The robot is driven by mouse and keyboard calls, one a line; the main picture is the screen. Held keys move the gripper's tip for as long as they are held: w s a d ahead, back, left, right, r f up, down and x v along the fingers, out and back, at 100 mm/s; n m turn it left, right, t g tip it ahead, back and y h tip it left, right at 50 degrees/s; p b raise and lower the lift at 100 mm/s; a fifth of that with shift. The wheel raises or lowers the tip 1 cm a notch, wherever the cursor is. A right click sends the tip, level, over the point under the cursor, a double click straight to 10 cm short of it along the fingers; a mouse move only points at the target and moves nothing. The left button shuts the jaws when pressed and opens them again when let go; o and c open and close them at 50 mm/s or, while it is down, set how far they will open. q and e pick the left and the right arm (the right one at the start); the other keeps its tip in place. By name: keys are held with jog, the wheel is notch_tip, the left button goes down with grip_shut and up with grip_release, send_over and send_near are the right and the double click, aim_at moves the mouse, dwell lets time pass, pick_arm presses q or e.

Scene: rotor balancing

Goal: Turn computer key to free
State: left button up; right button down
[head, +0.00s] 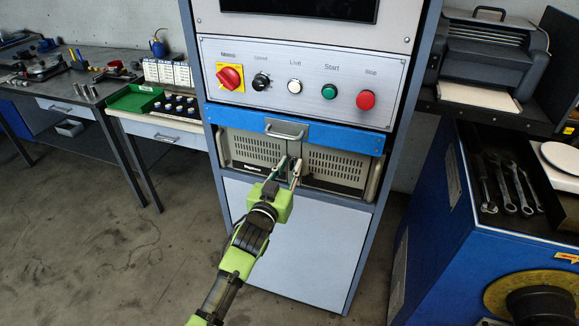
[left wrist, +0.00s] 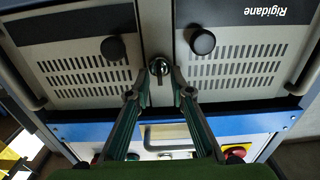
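The computer (head: 335,168) is a beige, vented unit in the cabinet below the blue drawer front. It also shows upside down in the left wrist view (left wrist: 85,70). The key (left wrist: 160,68) is a small metal piece in a round lock on the central strip between the vented panels. My left gripper (head: 290,162) reaches up to the middle of the computer front. In the left wrist view its fingertips (left wrist: 160,80) stand apart, one on each side of the key, with gaps visible. The fingers hide the key in the head view. My right gripper is out of view.
Two black knobs (left wrist: 113,48) (left wrist: 202,41) flank the key. The blue drawer front (head: 230,119) has a grey handle (head: 284,130) just above my gripper. A control panel (head: 310,75) is higher up. A blue cabinet with wrenches (head: 508,185) stands right; workbenches stand left.

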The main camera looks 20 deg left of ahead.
pick_arm(q)
grip_shut()
jog(key=shift+m, duration=0.3)
jog(key=m+p, duration=0.1)
jog(key=m, duration=0.2)
jog(key=shift+d, duration=0.15)
jog(key=m, duration=0.4)
jog(key=shift+d+f, duration=0.1)
jog(key=shift+d+f+m, duration=0.1)
jog(key=shift+f+m, duration=0.05)
jog(key=shift+m, duration=2.4)
jog(key=shift+d+f+m, duration=0.1)
jog(key=shift+f+m, duration=0.05)
jog(key=shift+m, duration=2.4)
